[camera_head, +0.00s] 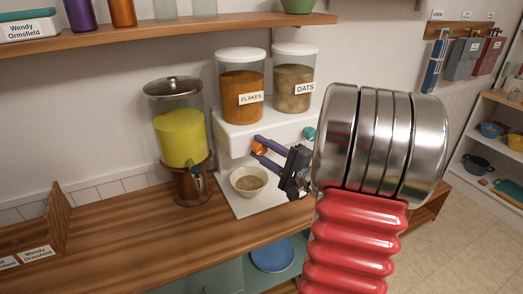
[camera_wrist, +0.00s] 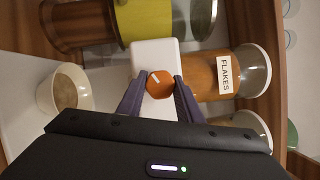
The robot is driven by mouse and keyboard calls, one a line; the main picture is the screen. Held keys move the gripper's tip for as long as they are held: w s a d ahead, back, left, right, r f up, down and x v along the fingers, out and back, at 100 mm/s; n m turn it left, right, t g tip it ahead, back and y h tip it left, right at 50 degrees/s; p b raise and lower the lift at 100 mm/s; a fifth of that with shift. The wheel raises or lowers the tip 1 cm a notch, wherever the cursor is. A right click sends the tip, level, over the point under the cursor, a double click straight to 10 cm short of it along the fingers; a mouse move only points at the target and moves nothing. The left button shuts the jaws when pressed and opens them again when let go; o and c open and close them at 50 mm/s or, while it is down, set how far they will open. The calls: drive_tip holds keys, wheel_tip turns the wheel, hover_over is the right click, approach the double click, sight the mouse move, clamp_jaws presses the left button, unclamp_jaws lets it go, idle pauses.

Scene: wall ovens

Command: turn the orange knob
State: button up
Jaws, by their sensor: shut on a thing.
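The orange knob (camera_head: 259,148) sits on the front of the white dispenser (camera_head: 232,140), below the canister labelled FLAKES (camera_head: 242,90). In the wrist view the orange knob (camera_wrist: 159,85) lies between my fingertips, with a pale mark on its face. My gripper (camera_head: 257,149) reaches in from the right and its two purple fingers are shut on the knob. In the wrist view my gripper (camera_wrist: 160,88) has one finger on each side of it. A bowl (camera_head: 249,181) with brownish contents stands below the knob.
A teal knob (camera_head: 309,134) is under the canister labelled OATS (camera_head: 293,78). A drink dispenser with yellow liquid (camera_head: 180,138) stands to the left on the wooden counter (camera_head: 130,232). A shelf (camera_head: 170,36) runs above. The counter's left-middle is clear.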

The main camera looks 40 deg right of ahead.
drive_tip(key=shift+f, duration=0.25)
drive_tip(key=o, duration=1)
drive_tip(key=shift+r, duration=0.15)
drive_tip(key=shift+o, duration=0.2)
drive_tip(key=shift+s, duration=0.1)
drive_tip(key=s+d+f, duration=0.1)
drive_tip(key=s, duration=1.2)
drive_tip(key=shift+s+d+f, duration=0.15)
drive_tip(key=shift+s+f, duration=0.1)
drive_tip(key=shift+s, duration=0.05)
drive_tip(key=shift+w, duration=0.1)
